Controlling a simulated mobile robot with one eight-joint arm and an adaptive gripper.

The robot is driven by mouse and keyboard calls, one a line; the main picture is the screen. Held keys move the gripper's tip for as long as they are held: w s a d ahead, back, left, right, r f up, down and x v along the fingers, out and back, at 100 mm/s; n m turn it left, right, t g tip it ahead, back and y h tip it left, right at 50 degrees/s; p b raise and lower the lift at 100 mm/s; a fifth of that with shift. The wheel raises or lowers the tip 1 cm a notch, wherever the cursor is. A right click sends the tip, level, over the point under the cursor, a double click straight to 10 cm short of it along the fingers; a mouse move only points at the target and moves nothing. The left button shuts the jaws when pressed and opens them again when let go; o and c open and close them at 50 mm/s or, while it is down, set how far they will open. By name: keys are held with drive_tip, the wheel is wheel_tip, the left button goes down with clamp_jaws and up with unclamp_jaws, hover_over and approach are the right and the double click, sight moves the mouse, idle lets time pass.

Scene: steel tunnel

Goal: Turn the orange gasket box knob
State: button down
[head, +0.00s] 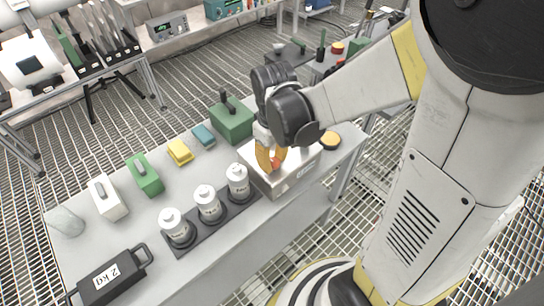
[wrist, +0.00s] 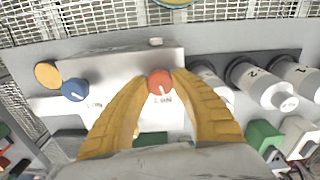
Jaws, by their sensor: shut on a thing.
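The gasket box (head: 297,178) is a pale metal box on the grey table, also seen from above in the wrist view (wrist: 118,65). Its orange-red round knob (wrist: 160,80) has a white pointer line and sits between the tips of my gripper (wrist: 158,88). The yellow ribbed fingers are shut on the knob from both sides. In the head view my gripper (head: 270,160) points down onto the box top and mostly hides the knob. A blue knob (wrist: 75,90) sits on the box to the left in the wrist view, clear of the fingers.
White canisters (head: 208,204) stand in a dark rack close beside the box. A green case (head: 231,121) stands behind it, and a yellow round thing (head: 330,140) lies at its far side. A dark 2 kg weight (head: 110,277) lies at the table's near left.

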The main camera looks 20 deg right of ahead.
sight(273, 161)
drive_tip(key=n, duration=0.6)
drive_tip(key=shift+n, duration=0.3)
idle(0.5)
drive_tip(key=c, duration=1)
unclamp_jaws()
wheel_tip(273, 161, up, 12)
